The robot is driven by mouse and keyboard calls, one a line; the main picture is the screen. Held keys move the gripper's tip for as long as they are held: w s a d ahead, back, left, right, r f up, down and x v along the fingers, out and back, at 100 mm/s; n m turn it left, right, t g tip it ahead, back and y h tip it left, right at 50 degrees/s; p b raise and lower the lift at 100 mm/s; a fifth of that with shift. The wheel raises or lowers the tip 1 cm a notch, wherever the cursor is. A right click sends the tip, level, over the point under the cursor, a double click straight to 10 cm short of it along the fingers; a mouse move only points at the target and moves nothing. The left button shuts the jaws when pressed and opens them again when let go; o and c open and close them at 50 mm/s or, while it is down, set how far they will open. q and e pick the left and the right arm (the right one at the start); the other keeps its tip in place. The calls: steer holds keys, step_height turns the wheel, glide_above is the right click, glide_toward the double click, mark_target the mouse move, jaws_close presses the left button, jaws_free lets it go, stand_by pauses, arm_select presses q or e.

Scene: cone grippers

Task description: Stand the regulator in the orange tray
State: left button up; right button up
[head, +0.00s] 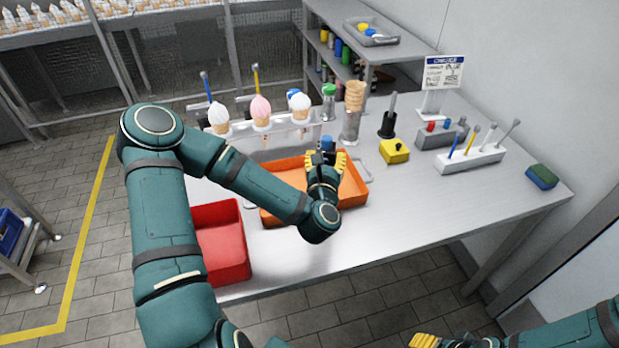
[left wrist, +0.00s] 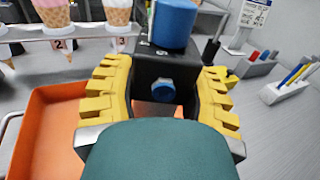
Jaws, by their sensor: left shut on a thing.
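The regulator, a black block with a blue cap on top and a blue nut on its face, stands upright between the yellow fingers in the left wrist view (left wrist: 155,66). In the head view its blue cap (head: 327,142) shows just beyond the fingers. My left gripper (head: 325,160) is shut on it, one finger on each side. The orange tray (head: 352,190) lies below and around the gripper; it also shows in the left wrist view (left wrist: 50,135). I cannot tell whether the regulator touches the tray floor. My right gripper (head: 425,341) shows only partly at the bottom edge.
A rack with ice cream cones (head: 262,125) stands behind the tray. A red bin (head: 222,243) is at its left. A cone stack (head: 353,103), a yellow box (head: 394,151), a white tool holder (head: 470,158) and a sponge (head: 541,176) are to the right. The front right table is clear.

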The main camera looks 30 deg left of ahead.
arm_select(q)
steer(key=shift+w+f, duration=0.1)
steer(key=shift+f, duration=0.05)
step_height(320, 180, down, 5)
steer(key=shift+f+b, duration=0.1)
steer(key=shift+b, duration=0.85)
steer(key=shift+f+b, duration=0.65)
steer(key=shift+f, duration=1.55)
steer(key=shift+r, duration=0.1)
steer(key=o, duration=0.9)
steer(key=shift+f, duration=0.25)
steer(key=shift+c, duration=0.2)
steer(key=o, duration=0.4)
steer(key=shift+o, duration=0.2)
steer(key=shift+r, duration=0.1)
